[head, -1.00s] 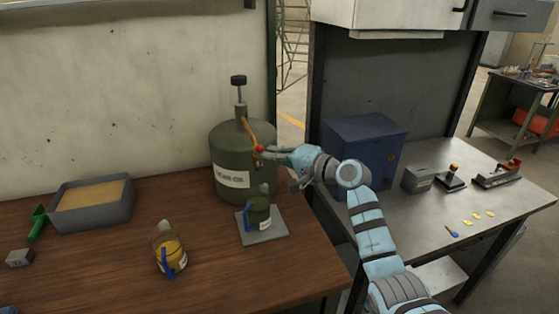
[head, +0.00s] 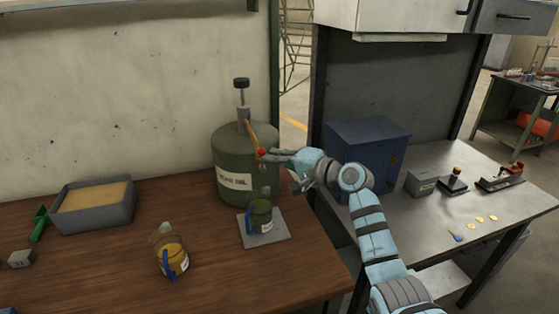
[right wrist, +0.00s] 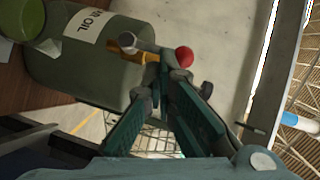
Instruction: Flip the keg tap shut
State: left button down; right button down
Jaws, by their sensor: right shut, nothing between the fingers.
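The green keg (head: 228,160) stands upright at the back of the wooden bench, with a pump on top. Its tap has a brass-coloured tube and a red knob (head: 262,151). The knob also shows in the right wrist view (right wrist: 184,57), beside a grey cylindrical tap part (right wrist: 127,41). My right gripper (head: 267,156) is shut and empty, with its fingertips close to the knob at the keg's right side; I cannot tell whether they touch it. A green jug (head: 262,212) with a blue handle stands on a grey pad (head: 277,232) below the tap. My left gripper is not in view.
A jug of amber liquid (head: 171,254) stands at the front of the wooden bench. A grey tray (head: 110,217) and green scoop (head: 39,223) are at the left. A blue box (head: 366,158) stands on the metal table behind my right arm. The bench between tray and keg is clear.

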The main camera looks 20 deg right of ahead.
jog(key=shift+d, duration=0.1)
jog(key=s+d+b, duration=0.2)
jog(key=s+d, duration=0.6)
jog(key=d, duration=0.1)
jog(key=shift+s+d, duration=0.35)
